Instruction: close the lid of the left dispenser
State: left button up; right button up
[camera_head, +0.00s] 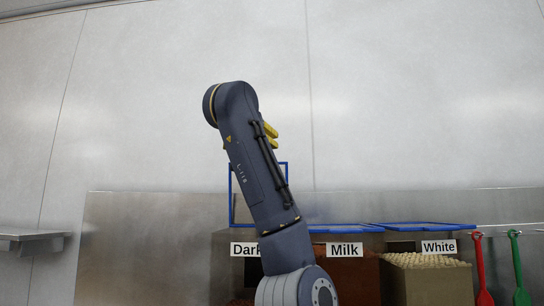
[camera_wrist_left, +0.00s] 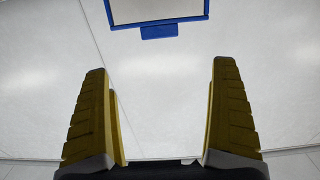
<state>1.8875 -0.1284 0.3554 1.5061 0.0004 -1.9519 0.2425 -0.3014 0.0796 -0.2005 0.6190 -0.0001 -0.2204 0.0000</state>
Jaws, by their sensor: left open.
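The left dispenser (camera_head: 222,268) carries a "Dark" label and is largely hidden behind my left arm. Its blue-framed lid (camera_head: 230,198) stands upright, open, above the dispenser. In the left wrist view the lid's blue edge (camera_wrist_left: 185,21) with a small blue tab (camera_wrist_left: 160,32) is at the top, beyond the fingers. My left gripper (camera_head: 270,133) shows as yellow fingers just above the lid's top edge in the head view, partly behind my arm. In the left wrist view the gripper (camera_wrist_left: 158,68) is open with nothing between its fingers. My right gripper is out of view.
The "Milk" dispenser (camera_head: 362,270) and "White" dispenser (camera_head: 436,284) stand to the right, their blue-framed lids (camera_head: 345,228) (camera_head: 430,226) lying flat. Red (camera_head: 480,265) and green (camera_head: 517,265) spatulas hang further right. A shelf (camera_head: 32,237) is at the far left. The wall above is clear.

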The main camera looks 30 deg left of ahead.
pick_arm(q)
jog(key=x, duration=1.7)
jog(key=shift+w, duration=0.1)
jog(key=shift+a, duration=0.1)
